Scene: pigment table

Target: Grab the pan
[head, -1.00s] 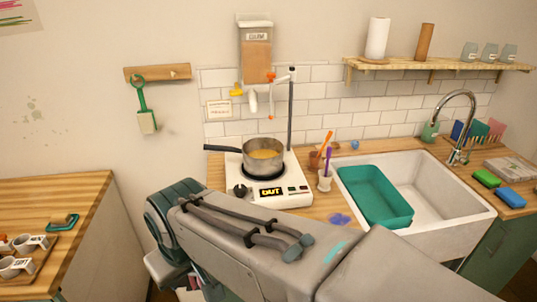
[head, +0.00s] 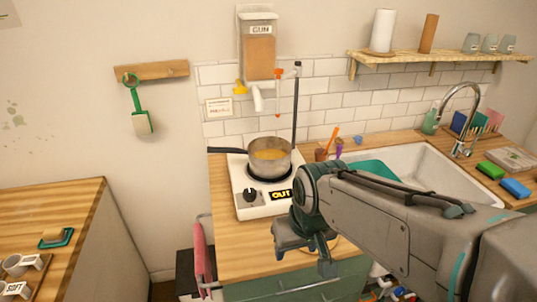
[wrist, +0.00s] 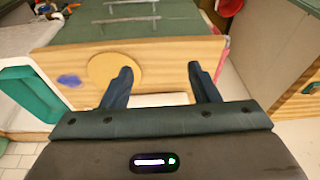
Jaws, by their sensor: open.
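The pan (head: 270,160) is a grey metal saucepan with yellowish contents. It sits upright on the burner of a white hot plate (head: 252,208), with its dark handle (head: 228,151) pointing left. My gripper (head: 326,262) is in front of and below the hot plate, near the counter's front edge, apart from the pan. In the wrist view its two dark fingers (wrist: 160,70) are spread with nothing held between them. The pan does not show in the wrist view.
A dispenser (head: 258,50) hangs above the burner, and a dark vertical rod (head: 295,105) stands behind it. A sink (head: 440,180) is farther right. A round wooden disc (wrist: 115,66) lies at the counter edge.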

